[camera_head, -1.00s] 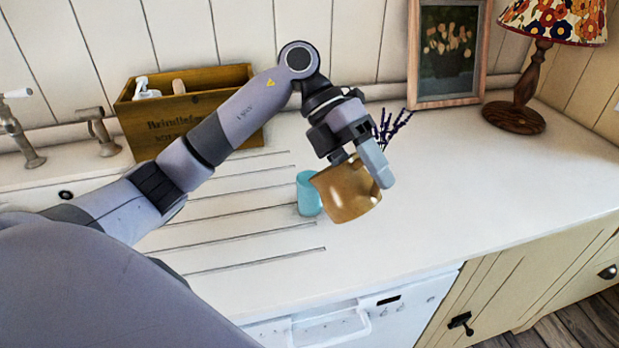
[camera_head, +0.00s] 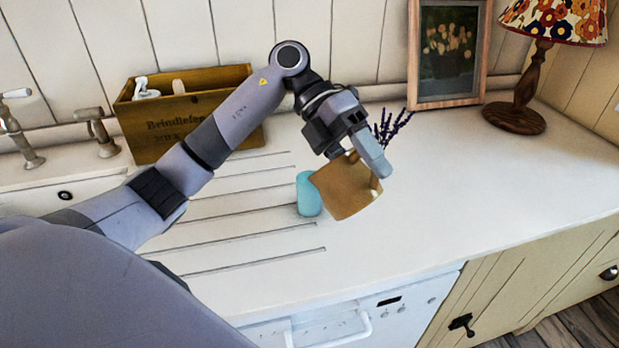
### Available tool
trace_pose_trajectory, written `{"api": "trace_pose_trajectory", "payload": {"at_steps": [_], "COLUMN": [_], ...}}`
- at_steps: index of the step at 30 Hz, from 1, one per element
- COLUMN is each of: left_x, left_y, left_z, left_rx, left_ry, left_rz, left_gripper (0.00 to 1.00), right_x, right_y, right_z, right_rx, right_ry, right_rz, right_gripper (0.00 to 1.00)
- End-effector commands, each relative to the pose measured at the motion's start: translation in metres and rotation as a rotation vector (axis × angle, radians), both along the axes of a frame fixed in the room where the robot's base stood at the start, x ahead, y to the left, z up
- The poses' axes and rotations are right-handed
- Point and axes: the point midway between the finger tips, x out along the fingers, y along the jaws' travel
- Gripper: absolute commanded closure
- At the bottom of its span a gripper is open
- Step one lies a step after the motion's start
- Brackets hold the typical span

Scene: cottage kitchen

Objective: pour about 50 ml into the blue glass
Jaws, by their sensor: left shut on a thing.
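The blue glass (camera_head: 308,195) stands upright on the white counter. My left gripper (camera_head: 372,168) is shut on a brown-gold vessel (camera_head: 345,188) and holds it just right of the glass. The vessel is tilted toward the left, with its left edge close to the glass's rim in the picture. I cannot tell whether the two touch. I see no stream, and the inside of the glass is hidden from me. My right gripper is not in view.
A wooden box (camera_head: 185,122) stands at the back left near the taps (camera_head: 100,133). Lavender sprigs (camera_head: 391,127) show behind the gripper. A framed picture (camera_head: 446,55) and a lamp (camera_head: 520,105) stand at the back right. The counter's right part (camera_head: 500,180) is clear.

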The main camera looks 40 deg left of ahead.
Motion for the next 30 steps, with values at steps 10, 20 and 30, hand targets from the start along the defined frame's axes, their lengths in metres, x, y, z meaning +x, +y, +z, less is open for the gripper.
{"api": "trace_pose_trajectory", "payload": {"at_steps": [10,20,30], "left_x": [0.0006,0.001,0.0015], "left_y": [0.0029,0.0051,0.0065], "left_z": [0.0053,0.0066,0.0072], "left_rx": [-0.049,-0.059,-0.069], "left_ry": [0.007,0.008,0.01], "left_rz": [-0.001,-0.001,0.0], "left_gripper": [1.0,1.0,1.0], "right_x": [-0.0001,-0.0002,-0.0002], "right_y": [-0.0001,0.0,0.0], "right_z": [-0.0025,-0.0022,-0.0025], "right_rx": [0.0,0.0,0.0], "right_ry": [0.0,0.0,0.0], "right_rz": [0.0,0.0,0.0], "right_gripper": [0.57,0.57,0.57]}}
